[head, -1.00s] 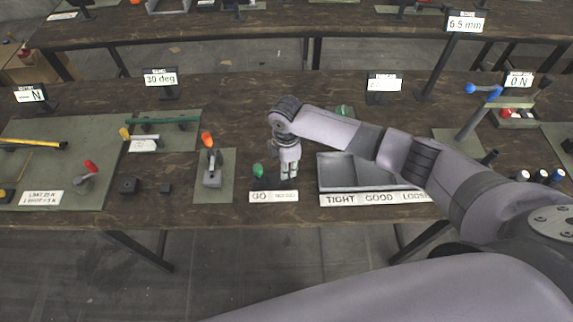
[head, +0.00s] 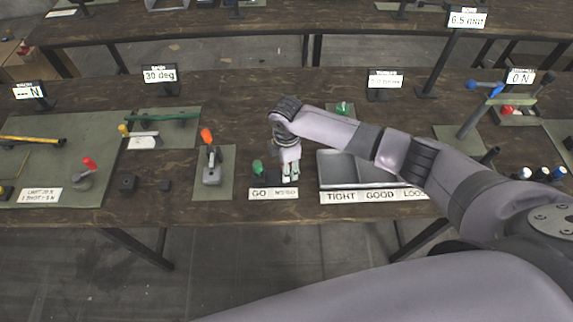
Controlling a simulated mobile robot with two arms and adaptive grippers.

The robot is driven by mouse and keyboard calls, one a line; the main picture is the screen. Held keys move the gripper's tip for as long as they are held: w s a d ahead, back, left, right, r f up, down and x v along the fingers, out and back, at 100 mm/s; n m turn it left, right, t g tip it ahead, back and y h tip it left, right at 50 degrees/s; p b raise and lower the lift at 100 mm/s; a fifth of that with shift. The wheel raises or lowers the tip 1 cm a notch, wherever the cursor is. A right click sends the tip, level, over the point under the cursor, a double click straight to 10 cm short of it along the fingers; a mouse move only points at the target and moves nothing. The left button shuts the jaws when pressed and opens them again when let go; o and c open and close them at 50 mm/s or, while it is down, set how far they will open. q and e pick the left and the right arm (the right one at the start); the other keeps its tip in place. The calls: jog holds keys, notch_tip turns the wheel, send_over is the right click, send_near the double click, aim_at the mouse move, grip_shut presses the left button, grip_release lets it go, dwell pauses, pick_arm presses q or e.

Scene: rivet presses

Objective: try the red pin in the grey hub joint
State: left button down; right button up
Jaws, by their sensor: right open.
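My right gripper (head: 290,176) points down over the right part of the pin stand marked GO and NO-GO (head: 262,193). It is open, with its fingers low around a bit of red (head: 286,168), which seems to be the red pin, mostly hidden by the fingers. I cannot tell whether they touch it. The green-topped pin (head: 257,167) stands just left of the gripper. A grey fixture with an orange handle (head: 211,168) sits on a green mat to the left; I cannot tell whether it is the grey hub joint. My left gripper is out of view.
A grey tray labelled TIGHT, GOOD, LOOSE (head: 336,172) lies right of the gripper, under my right forearm. Small dark blocks (head: 128,183) and a red-handled tool (head: 86,172) are to the left. Sign stands line the back. Bare table lies left of the pin stand.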

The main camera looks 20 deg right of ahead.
jog(key=shift+r, duration=0.15)
notch_tip(320, 180, up, 12)
dwell(0.5)
dwell(0.4)
